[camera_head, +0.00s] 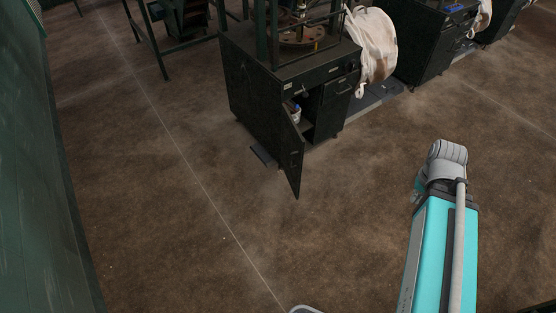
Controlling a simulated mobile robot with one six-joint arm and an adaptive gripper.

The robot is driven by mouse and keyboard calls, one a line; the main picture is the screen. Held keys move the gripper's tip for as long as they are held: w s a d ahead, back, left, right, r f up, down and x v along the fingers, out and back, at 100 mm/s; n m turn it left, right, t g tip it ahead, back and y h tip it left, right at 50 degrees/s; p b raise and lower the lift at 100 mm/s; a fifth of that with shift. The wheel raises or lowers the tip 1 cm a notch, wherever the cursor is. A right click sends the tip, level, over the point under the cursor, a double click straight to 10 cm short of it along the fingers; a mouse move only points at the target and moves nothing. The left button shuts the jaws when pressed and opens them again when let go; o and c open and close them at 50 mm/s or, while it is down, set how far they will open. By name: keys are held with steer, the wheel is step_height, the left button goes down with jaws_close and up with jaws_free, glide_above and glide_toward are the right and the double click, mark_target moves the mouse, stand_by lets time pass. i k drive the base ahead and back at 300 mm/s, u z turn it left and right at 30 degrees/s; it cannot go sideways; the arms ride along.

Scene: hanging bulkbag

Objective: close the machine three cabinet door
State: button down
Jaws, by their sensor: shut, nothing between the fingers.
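The nearest machine has a black base cabinet (245,95). Its dark door (285,150) stands open, swung out toward me over the floor. Part of the cabinet's inside shows to the right of the door, with a small white and blue item (294,112) in it. I cannot read a machine number on it. My arm rises at the lower right, well apart from the door with bare floor between. My gripper is not in view.
A drawer with a handle (339,90) is at the cabinet's front right. A flat dark piece (264,157) lies on the floor beside the door. A white bulk bag (373,46) hangs behind. A green wall (35,170) is at left. The brown floor (200,220) in front is clear.

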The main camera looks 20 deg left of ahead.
mark_target(293, 144)
steer(key=u, duration=1.05)
steer(key=i, duration=1)
steer(key=z, duration=0.25)
steer(key=k, duration=1)
steer(key=z, duration=0.05)
